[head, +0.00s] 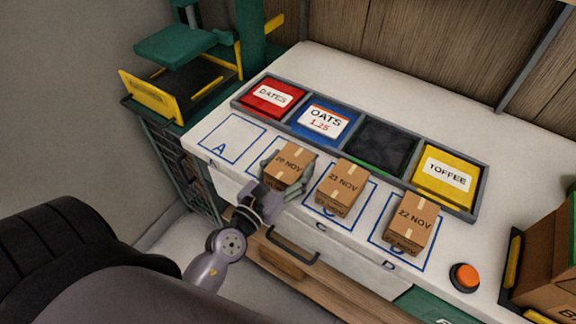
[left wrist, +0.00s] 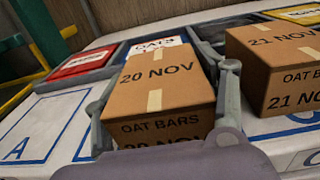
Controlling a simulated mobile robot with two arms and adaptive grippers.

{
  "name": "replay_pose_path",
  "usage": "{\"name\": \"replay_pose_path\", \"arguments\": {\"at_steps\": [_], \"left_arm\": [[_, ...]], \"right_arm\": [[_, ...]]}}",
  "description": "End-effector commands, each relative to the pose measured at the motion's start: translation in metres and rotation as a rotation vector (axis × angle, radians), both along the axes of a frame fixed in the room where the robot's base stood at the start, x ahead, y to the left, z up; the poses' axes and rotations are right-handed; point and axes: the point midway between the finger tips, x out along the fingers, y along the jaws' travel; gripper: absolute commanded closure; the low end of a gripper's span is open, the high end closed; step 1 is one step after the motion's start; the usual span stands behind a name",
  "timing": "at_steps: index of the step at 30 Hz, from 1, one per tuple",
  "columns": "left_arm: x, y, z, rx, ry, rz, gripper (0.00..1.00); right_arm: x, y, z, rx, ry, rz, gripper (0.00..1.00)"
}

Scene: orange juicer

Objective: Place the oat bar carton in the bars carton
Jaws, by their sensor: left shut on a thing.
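A brown carton marked 20 NOV (head: 289,164) is at the second outlined square on the white bench. In the left wrist view, this carton (left wrist: 158,88) reads OAT BARS on its front. My left gripper (head: 286,174) is shut on it, with one finger along each side. I cannot tell whether the carton touches the bench. Two similar cartons, 21 NOV (head: 340,187) and 22 NOV (head: 411,222), stand to the right; the 21 NOV carton (left wrist: 282,65) also reads OAT BARS. No box labelled as the bars carton is readable. My right gripper is not in view.
Behind the cartons, a grey-edged tray row holds a red DATES bin (head: 270,98), a blue OATS bin (head: 322,124), a dark unlabelled bin (head: 381,145) and a yellow TOFFEE bin (head: 447,178). An orange button (head: 466,276) and a large brown box (head: 547,262) are at right. Square A (head: 230,138) is empty.

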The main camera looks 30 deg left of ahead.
Motion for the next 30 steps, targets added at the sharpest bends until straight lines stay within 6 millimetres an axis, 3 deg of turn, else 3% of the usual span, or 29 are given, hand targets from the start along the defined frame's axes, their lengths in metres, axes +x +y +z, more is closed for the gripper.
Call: {"name": "replay_pose_path", "arguments": {"at_steps": [5, 6, 15, 27, 30], "left_arm": [[0.000, 0.000, -0.003, -0.001, -0.001, 0.000, 0.70], [0.000, 0.000, -0.004, -0.001, 0.000, -0.001, 0.35], [0.000, 0.000, -0.003, 0.000, 0.000, -0.001, 0.15], [0.000, 0.000, 0.003, 0.000, -0.001, 0.000, 0.14], [-0.011, 0.001, -0.003, 0.001, 0.003, -0.001, 0.14]], "right_arm": [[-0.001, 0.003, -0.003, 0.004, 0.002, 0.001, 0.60], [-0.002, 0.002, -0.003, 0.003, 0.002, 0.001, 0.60], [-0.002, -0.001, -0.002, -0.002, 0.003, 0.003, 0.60], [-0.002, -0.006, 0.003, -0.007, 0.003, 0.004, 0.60], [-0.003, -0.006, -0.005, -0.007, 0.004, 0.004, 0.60]]}}
